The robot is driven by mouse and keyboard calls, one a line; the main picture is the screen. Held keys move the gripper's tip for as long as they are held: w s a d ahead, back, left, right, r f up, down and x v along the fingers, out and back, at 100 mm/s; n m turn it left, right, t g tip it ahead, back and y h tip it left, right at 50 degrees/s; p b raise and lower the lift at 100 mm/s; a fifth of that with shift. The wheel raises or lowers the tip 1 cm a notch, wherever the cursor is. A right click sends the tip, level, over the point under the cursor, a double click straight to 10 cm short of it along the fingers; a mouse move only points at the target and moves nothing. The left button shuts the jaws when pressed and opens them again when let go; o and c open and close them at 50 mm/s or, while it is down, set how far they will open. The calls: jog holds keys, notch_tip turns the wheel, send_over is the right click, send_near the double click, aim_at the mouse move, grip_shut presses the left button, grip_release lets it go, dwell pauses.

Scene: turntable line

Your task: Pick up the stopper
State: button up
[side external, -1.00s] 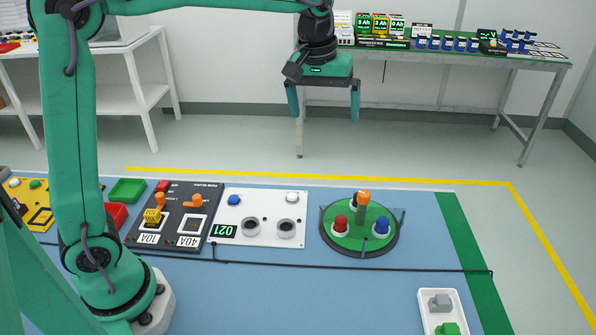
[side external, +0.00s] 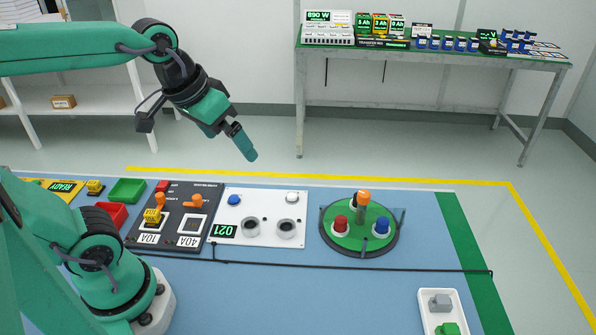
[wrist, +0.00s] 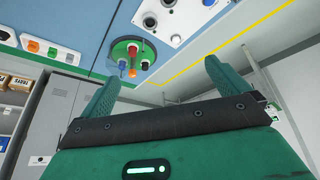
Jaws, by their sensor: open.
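The green round turntable (side external: 360,244) stands right of centre on the blue table. It bears a red-topped piece (side external: 341,222), a blue-topped piece (side external: 381,226) and a taller orange-topped piece (side external: 363,197). I cannot tell which is the stopper. My gripper (side external: 246,146) is open and empty, tilted down to the right, in the air above and to the left of the turntable. The wrist view shows my gripper (wrist: 161,74) with its fingers spread, the turntable (wrist: 112,50) beyond them, and the orange piece (wrist: 132,72) and red piece (wrist: 122,63) on it.
A white panel (side external: 260,205) with two round sockets lies left of the turntable, and a black switch panel (side external: 176,218) lies further left. A white tray (side external: 424,299) stands at front right. A cable (side external: 400,268) crosses the table in front of the turntable.

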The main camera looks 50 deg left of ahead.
jog(key=shift+m+t, duration=0.3)
jog(key=shift+m, duration=0.3)
jog(key=s+f, duration=0.1)
jog(key=s, duration=0.1)
jog(key=s+f, duration=0.1)
jog(key=shift+s+a+f, duration=0.25)
jog(key=shift+s+f, duration=0.05)
jog(key=shift+s, duration=0.1)
jog(key=c, duration=1.4)
jog(key=shift+o, duration=0.2)
